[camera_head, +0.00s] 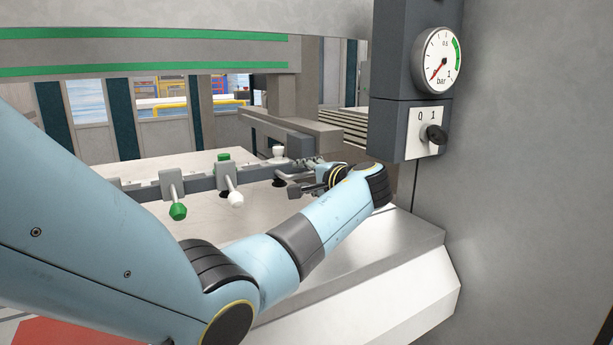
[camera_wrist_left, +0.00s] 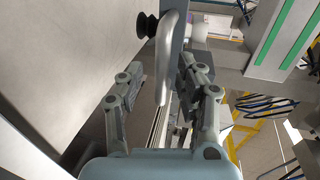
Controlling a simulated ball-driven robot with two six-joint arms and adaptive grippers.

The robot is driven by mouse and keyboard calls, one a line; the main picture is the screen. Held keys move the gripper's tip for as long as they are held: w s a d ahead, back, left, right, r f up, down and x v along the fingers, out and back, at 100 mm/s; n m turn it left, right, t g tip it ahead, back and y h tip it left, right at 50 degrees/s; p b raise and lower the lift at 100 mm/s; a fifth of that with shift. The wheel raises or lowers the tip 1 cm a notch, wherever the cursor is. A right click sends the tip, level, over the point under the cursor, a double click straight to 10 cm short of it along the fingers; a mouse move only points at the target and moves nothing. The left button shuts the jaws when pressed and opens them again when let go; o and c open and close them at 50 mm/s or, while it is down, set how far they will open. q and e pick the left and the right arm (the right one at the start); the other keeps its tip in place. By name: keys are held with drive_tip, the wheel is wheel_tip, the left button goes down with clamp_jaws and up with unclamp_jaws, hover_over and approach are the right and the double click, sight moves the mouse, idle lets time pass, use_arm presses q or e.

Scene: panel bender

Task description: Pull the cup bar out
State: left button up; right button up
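The cup bar (camera_head: 200,183) is a long grey bar above the pale metal table in the head view. It carries dark suction cups and small levers with green and white knobs. My left gripper (camera_head: 302,177) is at the bar's right end, partly hidden behind its own wrist. In the left wrist view, my left gripper (camera_wrist_left: 160,72) has its fingers apart. A smooth light grey handle-like piece (camera_wrist_left: 172,48) lies between them, nearer the right finger, with a clear gap on the left. A black suction cup (camera_wrist_left: 147,25) shows beside it. My right gripper is in neither view.
The metal table (camera_head: 250,215) lies beneath the bar. A dark control box with a pressure gauge (camera_head: 438,60) and a black 0/1 switch (camera_head: 436,135) hangs on the right, close to my left wrist. A machine beam (camera_head: 150,52) with green stripes crosses above.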

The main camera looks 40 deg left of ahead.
use_arm(q)
drive_tip(key=shift+a, duration=0.2)
drive_tip(key=shift+c, duration=0.4)
drive_tip(key=shift+f, duration=0.1)
clamp_jaws()
